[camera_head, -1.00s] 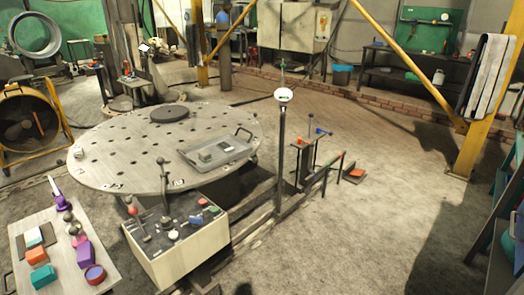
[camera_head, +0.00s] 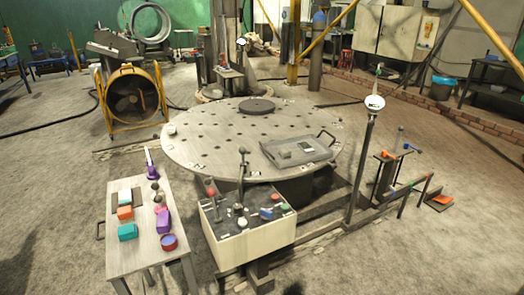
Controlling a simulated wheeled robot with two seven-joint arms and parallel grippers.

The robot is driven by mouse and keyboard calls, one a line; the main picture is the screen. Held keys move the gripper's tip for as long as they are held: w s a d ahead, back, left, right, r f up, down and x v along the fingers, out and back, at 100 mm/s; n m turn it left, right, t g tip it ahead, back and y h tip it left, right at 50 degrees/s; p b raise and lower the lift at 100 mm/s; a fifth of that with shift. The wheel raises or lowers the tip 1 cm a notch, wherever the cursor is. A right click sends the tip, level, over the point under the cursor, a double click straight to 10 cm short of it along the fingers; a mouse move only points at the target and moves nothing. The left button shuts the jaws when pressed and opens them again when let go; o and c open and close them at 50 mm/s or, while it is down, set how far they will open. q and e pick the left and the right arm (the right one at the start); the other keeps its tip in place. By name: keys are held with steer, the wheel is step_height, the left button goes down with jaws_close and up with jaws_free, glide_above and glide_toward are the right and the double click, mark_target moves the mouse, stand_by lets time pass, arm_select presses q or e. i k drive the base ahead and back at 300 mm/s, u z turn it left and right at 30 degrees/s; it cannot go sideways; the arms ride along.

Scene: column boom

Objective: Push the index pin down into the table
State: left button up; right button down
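The round grey table (camera_head: 215,150) with rows of dark holes stands in the middle of the head view. I cannot make out which part is the index pin. A control box (camera_head: 252,236) stands at the table's near edge, with a tall upright lever (camera_head: 242,175), a red-knobbed lever (camera_head: 211,191) and coloured buttons. Neither of my grippers is in view.
A side table (camera_head: 120,250) with coloured blocks stands at the near left. A post with a round white dial (camera_head: 374,103) and a low metal stand (camera_head: 385,180) are at right. A yellow fan (camera_head: 133,98) stands behind left. Floor is open at far left and near right.

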mark_target(242, 150)
steer(key=k, duration=1.2)
steer(key=z, duration=0.85)
steer(key=i, duration=2.1)
steer(key=u, duration=0.85)
